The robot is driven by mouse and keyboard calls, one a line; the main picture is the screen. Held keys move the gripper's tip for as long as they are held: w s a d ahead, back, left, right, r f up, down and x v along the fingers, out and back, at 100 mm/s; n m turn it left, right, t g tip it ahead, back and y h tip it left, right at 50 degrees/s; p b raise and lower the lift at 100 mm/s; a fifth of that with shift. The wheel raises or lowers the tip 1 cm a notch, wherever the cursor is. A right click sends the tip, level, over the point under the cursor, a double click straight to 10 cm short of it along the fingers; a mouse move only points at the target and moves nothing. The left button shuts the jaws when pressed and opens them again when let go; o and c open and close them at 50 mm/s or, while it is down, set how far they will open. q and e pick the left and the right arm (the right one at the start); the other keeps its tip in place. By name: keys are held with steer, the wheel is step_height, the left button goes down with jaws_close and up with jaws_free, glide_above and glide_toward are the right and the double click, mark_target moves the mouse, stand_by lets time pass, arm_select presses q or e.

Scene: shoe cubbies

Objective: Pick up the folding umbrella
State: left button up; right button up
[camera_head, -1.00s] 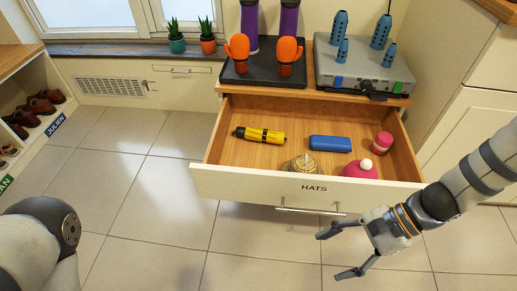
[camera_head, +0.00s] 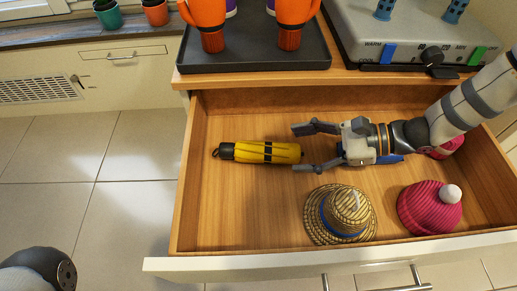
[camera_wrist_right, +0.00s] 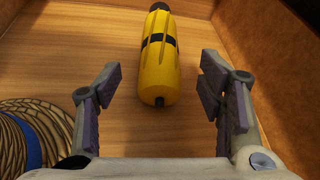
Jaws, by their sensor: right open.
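The folding umbrella (camera_head: 262,152) is yellow with black bands and a dark end. It lies on the wooden floor of the open drawer, left of centre. My right gripper (camera_head: 305,148) is over the drawer, open and empty, with its fingers pointing left at the umbrella's yellow end. In the right wrist view the umbrella (camera_wrist_right: 158,65) lies ahead, roughly centred between the two spread fingers (camera_wrist_right: 160,98), with its near end close to the fingertip line. The fingers do not touch it. My left gripper is out of view; only part of my left arm shows at lower left.
A straw hat (camera_head: 340,214) with a blue band and a pink knit hat (camera_head: 430,209) lie in the drawer's front half. A blue item (camera_head: 390,159) is mostly hidden under my right arm. The drawer front (camera_head: 240,266) and side walls stand around. A black tray (camera_head: 254,62) sits above.

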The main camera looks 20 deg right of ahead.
mark_target(271, 152)
steer(key=b+x, duration=0.2)
steer(key=x, duration=0.5)
steer(key=shift+a+f+b, duration=0.1)
steer(key=shift+f+b, duration=0.1)
steer(key=shift+b, duration=0.1)
steer(key=shift+a, duration=0.15)
steer(key=shift+w+r, duration=0.1)
steer(key=c, duration=1.4)
